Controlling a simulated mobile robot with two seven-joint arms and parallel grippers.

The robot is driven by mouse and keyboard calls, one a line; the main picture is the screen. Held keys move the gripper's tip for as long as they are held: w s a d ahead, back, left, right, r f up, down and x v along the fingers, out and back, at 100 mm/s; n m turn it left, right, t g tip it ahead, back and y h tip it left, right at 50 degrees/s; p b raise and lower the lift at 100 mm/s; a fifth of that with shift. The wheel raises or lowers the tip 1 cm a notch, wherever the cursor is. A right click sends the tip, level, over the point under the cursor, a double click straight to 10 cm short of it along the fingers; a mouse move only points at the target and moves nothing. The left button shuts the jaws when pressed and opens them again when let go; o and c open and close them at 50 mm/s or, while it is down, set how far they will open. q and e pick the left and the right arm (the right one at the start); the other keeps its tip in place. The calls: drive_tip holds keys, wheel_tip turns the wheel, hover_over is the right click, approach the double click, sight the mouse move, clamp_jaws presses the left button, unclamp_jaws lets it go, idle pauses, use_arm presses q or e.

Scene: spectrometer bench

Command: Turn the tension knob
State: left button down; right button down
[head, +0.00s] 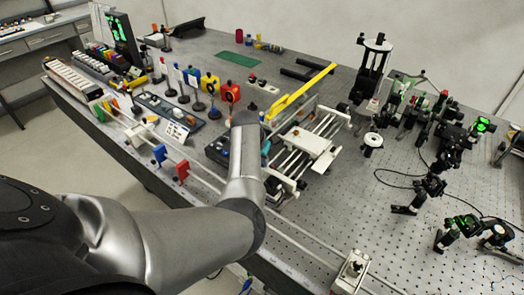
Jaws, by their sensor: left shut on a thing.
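The roller mechanism (306,140), with pale rods and a cream plate, stands on the bench right of my left wrist. My left arm comes in from the left and bends up toward the mechanism's left side. My left gripper (264,147) is mostly hidden by my own wrist. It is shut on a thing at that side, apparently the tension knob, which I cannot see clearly. Whether the knob is turned cannot be told. My right gripper is not in view.
A yellow bar (300,91) slants just behind the mechanism. A dark blue box (217,150) sits left of my wrist. A black upright stand (373,65) rises at the back right. Optical mounts (430,185) and cables lie to the right. Bare perforated bench shows at centre right.

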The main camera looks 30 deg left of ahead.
use_arm(q)
drive_tip(key=m, duration=0.1)
drive_tip(key=m+h+p, duration=0.1)
drive_tip(key=shift+a+m, duration=0.3)
drive_tip(key=shift+m+h, duration=0.4)
drive_tip(key=shift+m, duration=0.8)
drive_tip(key=c, duration=0.7)
unclamp_jaws()
drive_tip(key=shift+w, duration=0.1)
